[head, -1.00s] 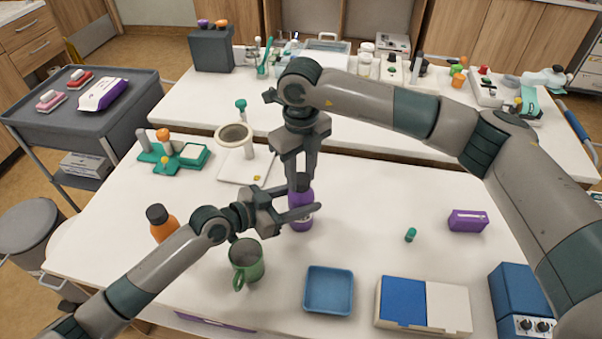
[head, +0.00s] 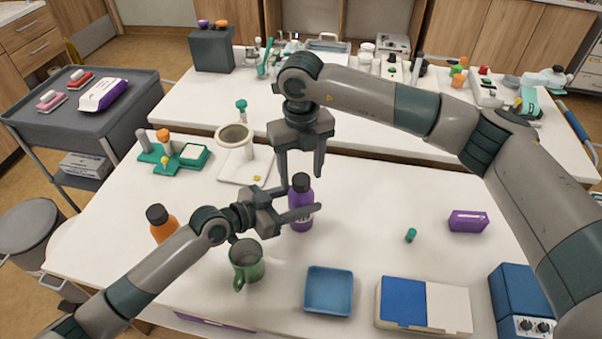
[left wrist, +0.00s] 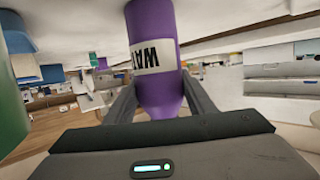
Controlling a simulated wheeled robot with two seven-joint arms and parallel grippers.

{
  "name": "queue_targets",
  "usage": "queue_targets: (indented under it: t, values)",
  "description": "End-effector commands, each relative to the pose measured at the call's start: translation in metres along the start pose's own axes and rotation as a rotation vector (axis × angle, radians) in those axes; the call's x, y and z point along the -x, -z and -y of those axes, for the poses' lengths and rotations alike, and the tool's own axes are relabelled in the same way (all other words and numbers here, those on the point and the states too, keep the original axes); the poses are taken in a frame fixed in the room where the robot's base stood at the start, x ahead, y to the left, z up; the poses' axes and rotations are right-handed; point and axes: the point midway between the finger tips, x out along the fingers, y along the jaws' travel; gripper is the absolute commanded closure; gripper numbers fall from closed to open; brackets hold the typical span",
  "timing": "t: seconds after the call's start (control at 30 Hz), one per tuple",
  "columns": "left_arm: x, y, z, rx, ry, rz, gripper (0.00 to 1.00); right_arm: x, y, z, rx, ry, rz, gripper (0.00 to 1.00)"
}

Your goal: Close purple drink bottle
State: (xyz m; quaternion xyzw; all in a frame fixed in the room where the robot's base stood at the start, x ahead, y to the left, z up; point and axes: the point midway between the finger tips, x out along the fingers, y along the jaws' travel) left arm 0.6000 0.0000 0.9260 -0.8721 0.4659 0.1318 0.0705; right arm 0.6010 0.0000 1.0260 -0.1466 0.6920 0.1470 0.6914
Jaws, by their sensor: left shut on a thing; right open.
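The purple drink bottle (head: 301,206) stands upright on the white table in the head view, with a dark cap (head: 301,181) on its top. My left gripper (head: 301,206) is shut on the bottle's body from the left. The left wrist view shows the purple bottle (left wrist: 158,90) between the two fingers, with a white label. My right gripper (head: 301,168) is open just above and around the level of the cap, its fingers pointing down. Whether the cap is fully screwed down cannot be told.
A green mug (head: 246,262) stands close below my left gripper, and an orange bottle (head: 161,223) is at the left. A blue tray (head: 329,291) and a blue-and-white box (head: 424,304) lie at the front. A small green piece (head: 410,235) and a purple box (head: 468,221) lie right.

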Motion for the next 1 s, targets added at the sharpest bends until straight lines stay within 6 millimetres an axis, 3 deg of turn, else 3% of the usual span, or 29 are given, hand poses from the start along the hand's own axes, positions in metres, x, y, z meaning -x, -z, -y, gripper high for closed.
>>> queue_targets:
  t: [0.6, 1.0]
  values:
    - [0.000, -0.001, 0.000, 0.001, -0.001, 0.001, 1.00, 0.096, -0.001, 0.000, 0.000, 0.001, 0.002, 0.45]
    - [0.000, -0.001, 0.000, 0.001, -0.001, 0.001, 1.00, 0.108, 0.000, 0.000, 0.000, 0.000, 0.000, 0.45]
